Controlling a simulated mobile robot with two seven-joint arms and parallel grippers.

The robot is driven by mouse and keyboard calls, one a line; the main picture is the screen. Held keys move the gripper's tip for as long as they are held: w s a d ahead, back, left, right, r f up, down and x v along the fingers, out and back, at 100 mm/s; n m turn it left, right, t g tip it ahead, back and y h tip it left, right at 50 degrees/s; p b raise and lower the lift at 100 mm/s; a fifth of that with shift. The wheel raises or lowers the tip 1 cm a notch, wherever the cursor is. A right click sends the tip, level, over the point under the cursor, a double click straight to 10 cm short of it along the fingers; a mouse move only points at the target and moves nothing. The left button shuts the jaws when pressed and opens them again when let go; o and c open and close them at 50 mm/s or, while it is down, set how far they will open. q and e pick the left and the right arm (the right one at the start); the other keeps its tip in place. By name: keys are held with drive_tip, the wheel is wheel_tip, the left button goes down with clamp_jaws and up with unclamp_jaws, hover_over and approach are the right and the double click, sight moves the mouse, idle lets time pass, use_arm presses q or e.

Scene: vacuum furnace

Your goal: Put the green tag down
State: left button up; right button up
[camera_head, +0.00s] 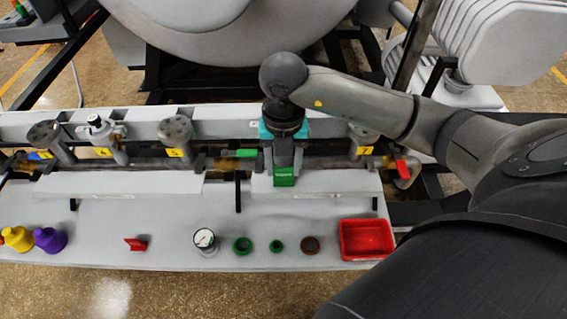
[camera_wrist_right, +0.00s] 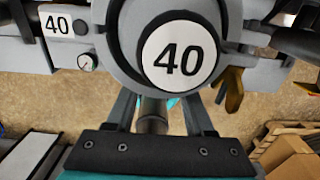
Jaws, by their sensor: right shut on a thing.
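The green tag (camera_head: 284,177) shows in the head view at the lower end of my right gripper (camera_head: 284,158), with its face toward me and pale lettering too small to read. My right gripper is shut on it, over the middle-right of the grey bench. Whether the tag touches anything below is unclear. In the right wrist view, the gripper's two dark fingers (camera_wrist_right: 160,112) reach up from the wrist plate with a grey cylinder showing between them. I cannot make out the tag there. My left gripper is not in view.
On the bench (camera_head: 150,215) stand a red tray (camera_head: 345,241), a white gauge (camera_head: 204,239), green rings (camera_head: 242,245), a brown ring (camera_head: 310,245), a red tag (camera_head: 136,244) and a purple cone (camera_head: 50,239). Valves with yellow labels (camera_head: 179,152) line the pipe behind. A green-handled valve (camera_head: 246,153) is left of the gripper.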

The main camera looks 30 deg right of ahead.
drive_tip(key=shift+f, duration=0.15)
drive_tip(key=o, duration=1.3)
drive_tip(key=shift+r, duration=0.4)
wheel_tip(320, 180, up, 12)
drive_tip(key=shift+f+p, duration=0.2)
drive_tip(key=shift+p, duration=0.85)
